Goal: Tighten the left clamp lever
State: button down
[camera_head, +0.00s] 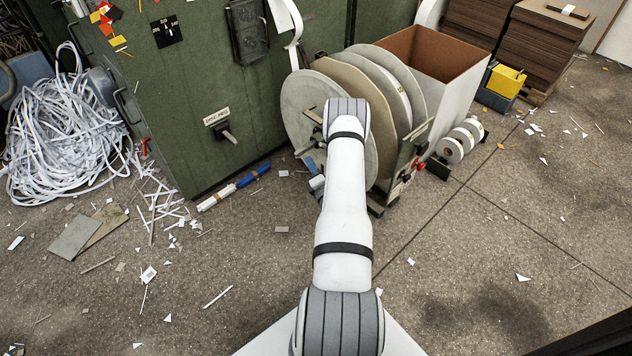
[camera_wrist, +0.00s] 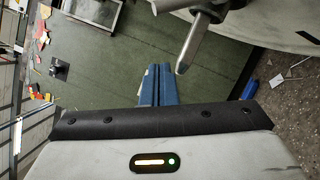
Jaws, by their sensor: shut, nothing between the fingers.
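A grey metal lever (camera_wrist: 192,48) with a tapered tip hangs from a hub in front of the pale reel disc in the wrist view; it appears to be the left clamp lever. In the head view, the reel's left disc (camera_head: 297,100) shows, with a small dark lever-like part (camera_head: 307,146) near its hub, partly hidden by my arm. My gripper (camera_wrist: 155,84) has its blue fingers shut together and empty, just left of and below the lever tip, apart from it in the picture. In the head view its blue part (camera_head: 314,168) shows beside my arm, low by the disc.
A green cabinet (camera_head: 190,120) with a small handle stands left of the reels. A red knob (camera_head: 418,164) is on the stand's right side. An open box (camera_head: 455,85) stands behind. Tangled white strips (camera_head: 60,140) lie left; floor at front right is mostly clear.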

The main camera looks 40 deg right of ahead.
jog(key=d, duration=0.1)
jog(key=d+r, duration=0.1)
jog(key=d+r+b, duration=0.1)
jog(key=shift+w+d, duration=0.25)
jog(key=shift+d, duration=0.1)
